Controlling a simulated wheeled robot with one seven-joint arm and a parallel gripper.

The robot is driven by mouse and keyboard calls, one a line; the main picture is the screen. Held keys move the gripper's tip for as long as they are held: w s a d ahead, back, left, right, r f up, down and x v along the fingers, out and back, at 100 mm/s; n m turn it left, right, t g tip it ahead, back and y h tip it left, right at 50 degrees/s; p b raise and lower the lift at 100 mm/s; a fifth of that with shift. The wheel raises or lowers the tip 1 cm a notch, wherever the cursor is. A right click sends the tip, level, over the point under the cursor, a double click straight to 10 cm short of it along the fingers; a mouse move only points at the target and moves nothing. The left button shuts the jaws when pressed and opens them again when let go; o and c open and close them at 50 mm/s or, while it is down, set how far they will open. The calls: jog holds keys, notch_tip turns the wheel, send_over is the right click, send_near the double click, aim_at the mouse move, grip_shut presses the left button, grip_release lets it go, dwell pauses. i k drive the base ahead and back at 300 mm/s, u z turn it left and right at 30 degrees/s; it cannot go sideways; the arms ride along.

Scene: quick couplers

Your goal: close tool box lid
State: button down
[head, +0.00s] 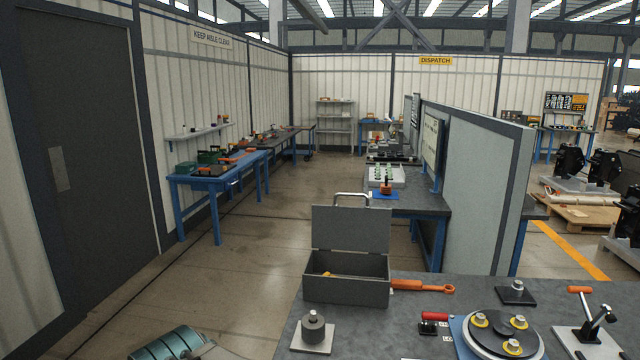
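The grey tool box (345,290) stands on the near workbench, at its far left corner. Its lid (350,229) is open and stands roughly upright at the back of the box. A metal handle (352,197) sticks up at the lid's top edge. The inside of the box is partly visible, with a small yellow item (326,274) in it; the rest of its contents is hidden by the front wall. No gripper fingers show in the head view, and nothing is seen touching the box or lid.
The dark workbench (400,325) also carries a cylinder on a square plate (313,330) in front of the box, an orange wrench (425,287) to its right, a round plate with yellow-ringed parts (502,335) and a toggle clamp (590,335). Open floor lies left of the bench.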

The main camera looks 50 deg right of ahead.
aim_at(335, 227)
jog(key=z, duration=0.2)
jog(key=i, duration=1.95)
jog(key=z, duration=1.1)
jog(key=i, duration=1.05)
jog(key=z, duration=1.75)
jog(key=i, duration=0.6)
jog(key=z, duration=0.45)
